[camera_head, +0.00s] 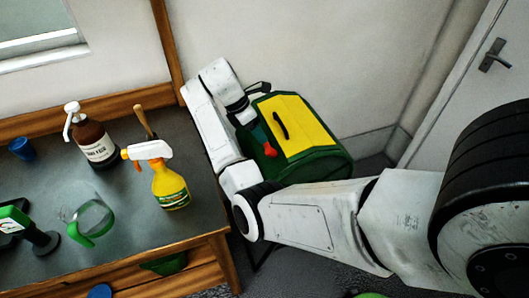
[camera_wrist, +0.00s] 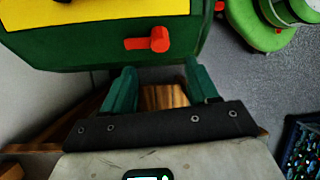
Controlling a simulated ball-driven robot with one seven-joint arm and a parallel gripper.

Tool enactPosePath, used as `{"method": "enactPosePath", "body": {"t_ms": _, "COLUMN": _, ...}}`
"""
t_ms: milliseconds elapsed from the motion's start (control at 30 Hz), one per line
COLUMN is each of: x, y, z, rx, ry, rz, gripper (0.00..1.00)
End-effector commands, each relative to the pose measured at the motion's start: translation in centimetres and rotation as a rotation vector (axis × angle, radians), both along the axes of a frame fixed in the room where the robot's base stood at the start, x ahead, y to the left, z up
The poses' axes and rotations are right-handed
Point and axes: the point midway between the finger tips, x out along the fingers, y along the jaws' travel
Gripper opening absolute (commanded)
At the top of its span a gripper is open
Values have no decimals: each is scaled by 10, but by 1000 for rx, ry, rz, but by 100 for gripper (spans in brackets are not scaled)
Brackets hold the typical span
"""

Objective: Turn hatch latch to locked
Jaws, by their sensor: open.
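The hatch latch is a red handle (camera_wrist: 148,41) on the front of a green box (camera_wrist: 45,48) with a yellow lid (camera_wrist: 60,16). In the wrist view the latch lies nearly sideways, with its thick end to the right. My gripper (camera_wrist: 158,82) has its two green fingers apart with nothing between them. It is just below the latch in that view and not touching it. In the head view the latch (camera_head: 270,148) shows on the box's left side, close to my white arm. Whether the latch is locked cannot be told.
A grey-topped workbench (camera_head: 125,225) on the left carries a yellow spray bottle (camera_head: 169,187), a brown pump bottle (camera_head: 95,143) and a clear container with a green rim (camera_head: 90,222). A door (camera_head: 475,95) is at the right. A dark crate (camera_wrist: 303,148) stands on the floor.

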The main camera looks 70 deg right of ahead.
Motion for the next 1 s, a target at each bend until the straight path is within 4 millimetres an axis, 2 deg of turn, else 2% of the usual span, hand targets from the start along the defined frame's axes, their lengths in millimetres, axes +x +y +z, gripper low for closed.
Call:
{"method": "enactPosePath", "body": {"t_ms": 33, "x": -4, "y": -2, "z": -12, "rx": 0, "ry": 2, "rz": -2, "gripper": 59}}
{"method": "enactPosePath", "body": {"t_ms": 100, "x": -8, "y": -4, "z": -24, "rx": 0, "ry": 2, "rz": -3, "gripper": 59}}
{"method": "enactPosePath", "body": {"t_ms": 500, "x": -29, "y": -16, "z": -78, "rx": 1, "ry": 0, "rz": -1, "gripper": 59}}
{"method": "enactPosePath", "body": {"t_ms": 700, "x": -33, "y": -19, "z": -89, "rx": 0, "ry": -2, "rz": -1, "gripper": 59}}
{"method": "enactPosePath", "body": {"t_ms": 967, "x": -33, "y": -19, "z": -90, "rx": -1, "ry": -2, "rz": 0, "gripper": 59}}
{"method": "enactPosePath", "body": {"t_ms": 1000, "x": -33, "y": -19, "z": -90, "rx": -1, "ry": -2, "rz": 0, "gripper": 56}}
